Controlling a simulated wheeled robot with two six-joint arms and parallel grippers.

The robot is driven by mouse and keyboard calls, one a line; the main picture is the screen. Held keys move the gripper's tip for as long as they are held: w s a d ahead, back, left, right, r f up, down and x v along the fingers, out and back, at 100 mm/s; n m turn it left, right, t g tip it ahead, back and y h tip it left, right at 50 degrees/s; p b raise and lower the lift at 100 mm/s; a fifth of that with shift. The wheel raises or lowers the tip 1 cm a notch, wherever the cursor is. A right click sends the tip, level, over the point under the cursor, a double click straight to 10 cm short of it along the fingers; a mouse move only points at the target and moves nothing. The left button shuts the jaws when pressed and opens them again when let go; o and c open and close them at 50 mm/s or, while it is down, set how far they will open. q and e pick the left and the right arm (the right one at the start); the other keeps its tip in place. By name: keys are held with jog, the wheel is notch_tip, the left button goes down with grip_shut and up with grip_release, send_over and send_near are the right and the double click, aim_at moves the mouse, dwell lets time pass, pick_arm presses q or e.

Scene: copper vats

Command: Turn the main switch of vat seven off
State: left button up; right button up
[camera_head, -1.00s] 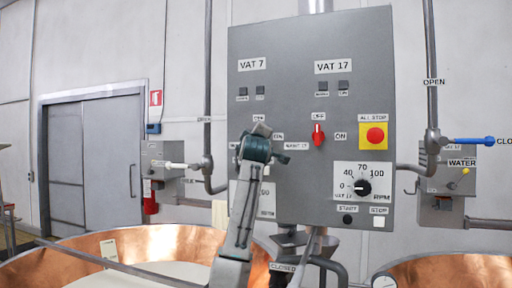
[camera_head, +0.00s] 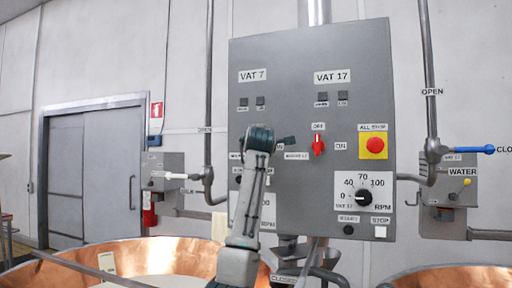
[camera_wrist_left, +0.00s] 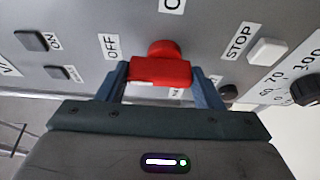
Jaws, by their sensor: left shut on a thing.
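The grey panel (camera_head: 300,190) carries a VAT 7 label (camera_head: 253,76) at upper left and a VAT 17 label (camera_head: 332,77) beside it. My left gripper (camera_head: 268,140) is in front of the VAT 7 half and hides that switch in the head view. In the left wrist view, a red switch (camera_wrist_left: 161,68) lies between the two fingers of my left gripper (camera_wrist_left: 163,82), which is shut on it. An OFF label (camera_wrist_left: 111,47) is left of the switch there. Which way its handle points is hard to tell. My right gripper is not in view.
The red VAT 17 switch (camera_head: 318,145), the ALL STOP button (camera_head: 375,145) and a black RPM dial (camera_head: 363,197) are right of my left arm. Copper vats (camera_head: 165,253) stand below the panel. A blue-handled valve (camera_head: 470,149) is at right.

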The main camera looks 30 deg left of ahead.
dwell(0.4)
pick_arm(q)
jog(key=o, duration=1)
jog(key=b+v, duration=0.5)
jog(key=v, duration=0.5)
jog(key=shift+s+d, duration=0.2)
jog(key=shift+s, duration=0.15)
